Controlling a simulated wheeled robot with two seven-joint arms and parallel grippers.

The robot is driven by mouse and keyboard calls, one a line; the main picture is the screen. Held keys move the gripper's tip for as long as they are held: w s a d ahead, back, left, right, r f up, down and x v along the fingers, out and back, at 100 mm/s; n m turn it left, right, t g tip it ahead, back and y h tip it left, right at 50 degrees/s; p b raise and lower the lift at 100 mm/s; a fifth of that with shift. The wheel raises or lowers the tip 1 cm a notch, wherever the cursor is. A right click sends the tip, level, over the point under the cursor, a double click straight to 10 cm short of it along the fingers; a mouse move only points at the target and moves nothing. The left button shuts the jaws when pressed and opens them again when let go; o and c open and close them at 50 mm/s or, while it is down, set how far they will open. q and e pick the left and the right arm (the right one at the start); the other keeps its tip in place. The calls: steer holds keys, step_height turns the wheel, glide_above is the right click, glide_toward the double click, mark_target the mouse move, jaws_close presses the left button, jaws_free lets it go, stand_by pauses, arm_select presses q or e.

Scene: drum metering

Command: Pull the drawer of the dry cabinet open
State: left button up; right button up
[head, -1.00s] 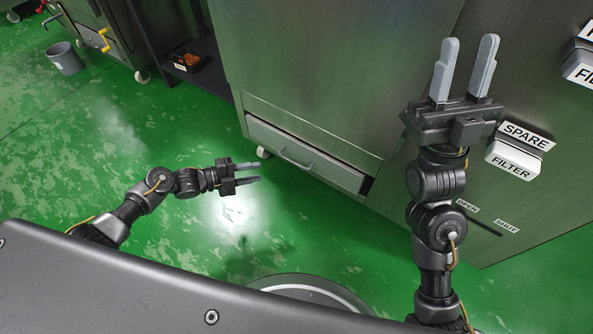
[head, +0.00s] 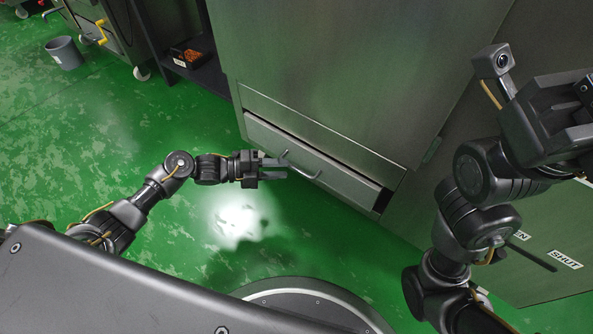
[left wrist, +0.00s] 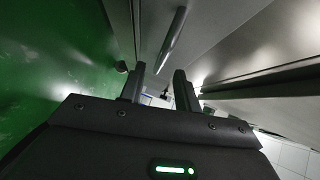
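The dry cabinet (head: 320,70) is a large grey metal box. Its low drawer (head: 345,183) has a bar handle (head: 301,168), and a dark gap shows at the drawer's right end. My left gripper (head: 287,167) is open, with its fingers at the left part of the handle. In the left wrist view, the handle (left wrist: 172,40) lies just beyond the two spread fingers (left wrist: 158,88); I cannot tell whether they touch it. My right gripper (head: 560,115) is raised at the right, with its fingertips not clearly visible.
A grey panel with a SHUT label (head: 565,259) and a slot stands at the right. The green floor (head: 130,140) before the drawer is clear.

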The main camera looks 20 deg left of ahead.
mark_target(296, 169)
arm_select(q)
steer(key=shift+b+x, duration=0.75)
steer(key=shift+x, duration=1.95)
jaws_close()
